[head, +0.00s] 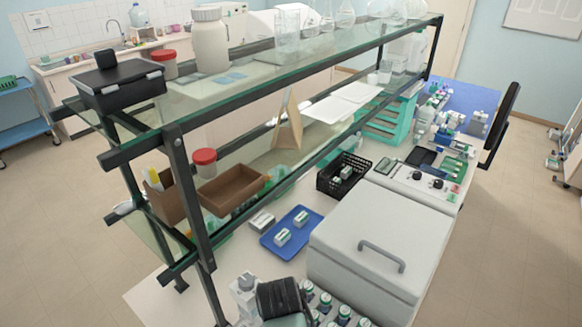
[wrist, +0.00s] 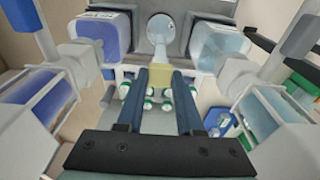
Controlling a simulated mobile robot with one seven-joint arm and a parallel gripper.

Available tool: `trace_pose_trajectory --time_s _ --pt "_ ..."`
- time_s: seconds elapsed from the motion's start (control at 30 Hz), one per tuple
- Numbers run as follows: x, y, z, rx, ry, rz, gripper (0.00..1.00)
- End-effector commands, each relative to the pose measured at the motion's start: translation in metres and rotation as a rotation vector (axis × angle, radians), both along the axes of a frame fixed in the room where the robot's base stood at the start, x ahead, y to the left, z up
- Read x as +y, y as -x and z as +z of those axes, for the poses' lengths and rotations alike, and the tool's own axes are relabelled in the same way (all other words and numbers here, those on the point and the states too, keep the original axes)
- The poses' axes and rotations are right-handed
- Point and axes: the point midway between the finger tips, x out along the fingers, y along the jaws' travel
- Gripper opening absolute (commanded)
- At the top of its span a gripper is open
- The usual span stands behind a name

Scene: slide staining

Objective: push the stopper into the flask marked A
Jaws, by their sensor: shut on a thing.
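In the wrist view my gripper (wrist: 165,72) reaches away from the camera with its two dark blue fingers close together. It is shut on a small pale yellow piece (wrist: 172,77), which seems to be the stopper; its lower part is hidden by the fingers. A flask-like vessel with blue liquid (wrist: 98,42) stands at the left and one with pale blue liquid (wrist: 222,46) at the right. A round pale grey piece (wrist: 159,28) lies beyond the fingertips, between them. I cannot read a letter A on any vessel, nor tell whether the stopper touches one.
Several green-and-white capped bottles (wrist: 150,100) lie below my fingers. In the head view a glass shelf rack (head: 270,75) spans the bench. A large grey lidded box (head: 365,240), a blue tray (head: 268,240) and a black basket (head: 330,188) crowd the bench.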

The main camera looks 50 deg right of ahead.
Motion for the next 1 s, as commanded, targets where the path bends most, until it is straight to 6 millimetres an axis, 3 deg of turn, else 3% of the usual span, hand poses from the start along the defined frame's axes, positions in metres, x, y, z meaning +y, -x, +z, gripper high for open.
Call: trace_pose_trajectory --time_s 0.13,0.17,0.33,0.57,0.7,1.0 --pt "0.0001 0.0000 0.0000 0.000 0.000 0.000 0.00" --pt "0.0001 0.0000 0.0000 0.000 0.000 0.000 0.37" --pt "0.0001 -0.0001 0.0001 0.000 0.000 0.000 0.68" --pt "0.0000 -0.0001 0.0002 0.000 0.000 0.000 0.71" --pt "0.0000 -0.0001 0.0002 0.000 0.000 0.000 0.96" --pt "0.0000 -0.0002 0.0007 0.000 0.000 0.000 0.96"
